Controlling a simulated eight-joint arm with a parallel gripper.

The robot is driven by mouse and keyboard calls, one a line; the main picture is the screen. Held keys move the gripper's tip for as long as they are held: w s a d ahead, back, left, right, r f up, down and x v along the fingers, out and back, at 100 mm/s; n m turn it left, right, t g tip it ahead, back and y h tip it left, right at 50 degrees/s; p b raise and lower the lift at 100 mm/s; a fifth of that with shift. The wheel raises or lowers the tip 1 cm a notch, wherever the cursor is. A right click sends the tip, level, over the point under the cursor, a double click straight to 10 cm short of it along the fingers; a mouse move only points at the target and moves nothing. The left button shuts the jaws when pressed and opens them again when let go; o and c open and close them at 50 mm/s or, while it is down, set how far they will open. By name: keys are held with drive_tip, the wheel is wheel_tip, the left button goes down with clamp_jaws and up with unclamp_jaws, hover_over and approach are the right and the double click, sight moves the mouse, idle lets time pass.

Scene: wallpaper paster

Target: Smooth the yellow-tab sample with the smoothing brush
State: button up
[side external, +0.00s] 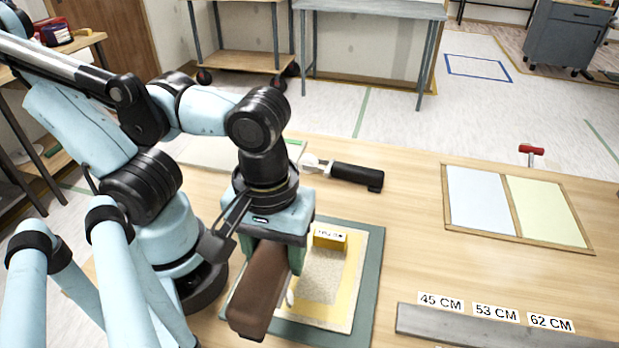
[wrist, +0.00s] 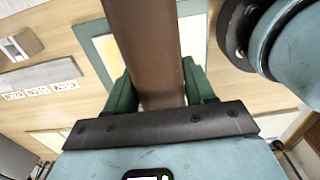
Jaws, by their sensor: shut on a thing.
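My gripper (side external: 272,254) is shut on the brown smoothing brush (side external: 262,292), which it holds across its green fingers. The brush also shows between the fingers in the wrist view (wrist: 145,50). The sample with the yellow tab (side external: 330,237) lies on a green mat (side external: 370,265); its patterned middle (side external: 322,275) and yellow border show to the right of the brush. The brush is over the sample's left part and hides it. I cannot tell whether its underside touches the sample.
A black-handled tool (side external: 357,176) lies behind the mat. A pale sheet with a green tab (side external: 296,146) lies partly behind my arm. A framed two-colour panel (side external: 515,205) and a red-headed tool (side external: 531,150) are at right. A grey bar (side external: 480,327) with centimetre labels lies front right.

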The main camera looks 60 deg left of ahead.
drive_tip(key=shift+c, duration=0.9)
drive_tip(key=w+d, duration=0.1)
drive_tip(key=w+d+r, duration=0.2)
drive_tip(key=shift+w+d, duration=0.35)
drive_tip(key=shift+f, duration=3.2)
drive_tip(key=shift+f, duration=1.25)
drive_tip(key=shift+s+a, duration=0.95)
